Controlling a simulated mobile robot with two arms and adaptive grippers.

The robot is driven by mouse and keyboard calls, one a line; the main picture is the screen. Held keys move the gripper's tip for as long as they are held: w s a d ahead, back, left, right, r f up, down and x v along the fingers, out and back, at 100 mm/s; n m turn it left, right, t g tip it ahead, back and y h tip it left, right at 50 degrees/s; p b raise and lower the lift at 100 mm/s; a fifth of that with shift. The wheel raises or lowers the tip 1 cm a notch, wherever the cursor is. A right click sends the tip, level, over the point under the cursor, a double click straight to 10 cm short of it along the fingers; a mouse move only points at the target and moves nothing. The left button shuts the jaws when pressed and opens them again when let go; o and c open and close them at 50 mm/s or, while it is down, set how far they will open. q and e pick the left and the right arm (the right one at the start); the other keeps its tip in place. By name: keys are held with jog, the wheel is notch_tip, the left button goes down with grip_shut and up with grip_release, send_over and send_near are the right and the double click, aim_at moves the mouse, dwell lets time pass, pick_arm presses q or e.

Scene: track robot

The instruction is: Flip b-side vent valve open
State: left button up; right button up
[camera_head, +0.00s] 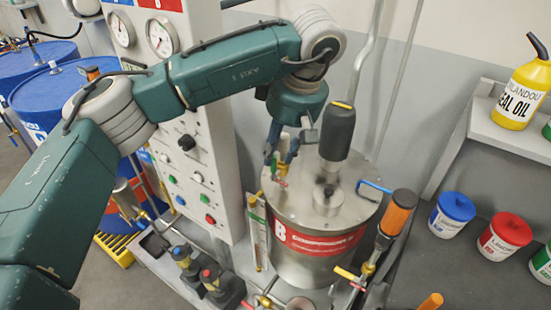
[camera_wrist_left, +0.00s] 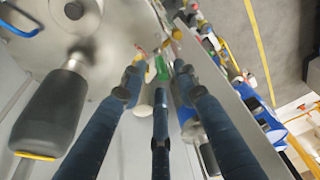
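The B-side vessel is a steel tank (camera_head: 318,262) with a red band marked B and a flat lid (camera_head: 300,205). My left gripper (camera_head: 281,162) points down over the lid's back left edge. Its blue fingers are spread apart. A small valve with red and green parts (camera_head: 281,178) is at the fingertips. In the left wrist view, a green and red part (camera_wrist_left: 161,66) shows just beyond the open fingers (camera_wrist_left: 156,80). The view does not show whether they touch, or which way the lever lies. I cannot confirm it is the vent valve. My right gripper is not in view.
A dark-handled fitting (camera_head: 338,133) stands upright on the lid, close beside the gripper. A control panel (camera_head: 205,180) with gauges rises on the left. An orange-handled fitting (camera_head: 398,212) stands at the right of the tank. A shelf (camera_head: 505,132) holds a yellow oil bottle (camera_head: 519,98).

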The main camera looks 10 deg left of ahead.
pick_arm(q)
jog(key=v, duration=0.8)
jog(key=shift+s, duration=0.15)
